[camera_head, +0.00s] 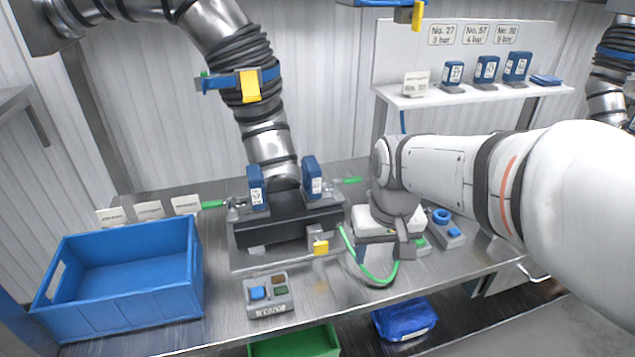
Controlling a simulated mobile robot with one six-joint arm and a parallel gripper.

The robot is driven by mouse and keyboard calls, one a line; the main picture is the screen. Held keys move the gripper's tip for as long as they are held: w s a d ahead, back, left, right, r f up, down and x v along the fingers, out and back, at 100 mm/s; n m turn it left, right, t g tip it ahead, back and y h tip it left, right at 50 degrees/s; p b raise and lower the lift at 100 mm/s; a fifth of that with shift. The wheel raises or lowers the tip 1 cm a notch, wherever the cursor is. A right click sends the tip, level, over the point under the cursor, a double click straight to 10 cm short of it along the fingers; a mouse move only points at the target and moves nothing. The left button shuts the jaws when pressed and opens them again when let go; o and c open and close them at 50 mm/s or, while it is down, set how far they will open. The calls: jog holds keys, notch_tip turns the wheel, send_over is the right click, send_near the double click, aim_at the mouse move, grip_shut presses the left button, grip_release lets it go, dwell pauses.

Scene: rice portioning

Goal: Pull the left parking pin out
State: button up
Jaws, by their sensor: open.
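The left parking pin shows as a green handle (213,204) sticking out to the left of a metal bracket (236,210) at the left end of the black block (290,229). A second green handle (352,180) sticks out at the block's right end. My gripper (382,252) points down at the right of the block, well apart from the left pin. It is open, and its fingers are partly hidden by its own body. A green hose (375,281) curves from the block to beneath my gripper.
Two blue numbered blocks (256,188) stand on the black block under a large ribbed pipe (262,95). A blue crate (195,262) is at left, with white cards (150,210) behind it. A button box (268,309) sits in front. A shelf (470,97) is at back right.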

jog(key=n+g+p, duration=0.1)
jog(key=n+g, duration=0.1)
send_over(321, 243)
notch_tip(321, 243, down, 2)
jog(key=shift+f, duration=0.1)
notch_tip(321, 243, down, 8)
jog(key=shift+w+r, duration=0.1)
jog(key=shift+r, duration=0.1)
grip_shut()
